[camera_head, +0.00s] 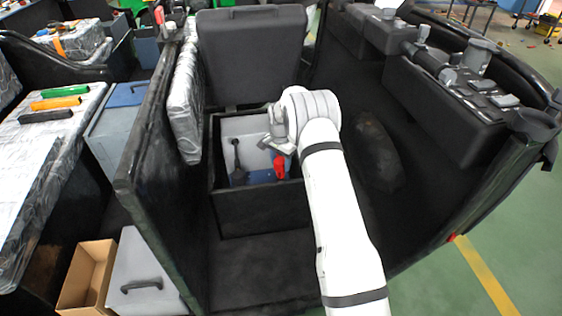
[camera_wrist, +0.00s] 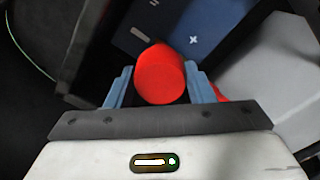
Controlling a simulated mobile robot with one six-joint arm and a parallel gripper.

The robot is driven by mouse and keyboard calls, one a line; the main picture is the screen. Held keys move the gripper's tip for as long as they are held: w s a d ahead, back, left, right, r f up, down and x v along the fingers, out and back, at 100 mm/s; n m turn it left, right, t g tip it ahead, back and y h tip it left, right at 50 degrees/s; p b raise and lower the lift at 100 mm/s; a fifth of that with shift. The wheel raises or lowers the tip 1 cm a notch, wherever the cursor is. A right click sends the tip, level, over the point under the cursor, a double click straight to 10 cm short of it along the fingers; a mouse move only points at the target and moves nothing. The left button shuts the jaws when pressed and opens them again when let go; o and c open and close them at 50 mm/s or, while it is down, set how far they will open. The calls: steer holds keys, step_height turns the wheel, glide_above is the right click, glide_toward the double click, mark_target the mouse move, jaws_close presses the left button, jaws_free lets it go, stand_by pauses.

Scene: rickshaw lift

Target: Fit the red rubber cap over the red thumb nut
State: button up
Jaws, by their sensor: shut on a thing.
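My gripper (camera_wrist: 159,76) is shut on the red rubber cap (camera_wrist: 160,72), a round red piece held between its two blue-grey fingers in the wrist view. Beyond it lies a dark blue surface with a white plus mark (camera_wrist: 193,40). A small bit of red (camera_wrist: 219,92) shows behind the right finger; I cannot tell whether it is the red thumb nut. In the head view, my gripper reaches down into an open black box (camera_head: 262,212), with red (camera_head: 279,166) visible below it. The thumb nut is not clearly visible.
The box's raised black lid (camera_head: 250,50) stands behind my wrist. Inside the box are a blue-topped unit (camera_head: 262,177) and a black lead (camera_head: 237,165). A black side panel (camera_head: 150,170) rises on the left. Black walls leave little room around my gripper.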

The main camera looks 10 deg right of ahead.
steer(key=shift+f+b, duration=1.1)
steer(key=shift+f, duration=0.85)
steer(key=o, duration=1)
steer(key=shift+r+p, duration=0.5)
steer(key=shift+r, duration=3.4)
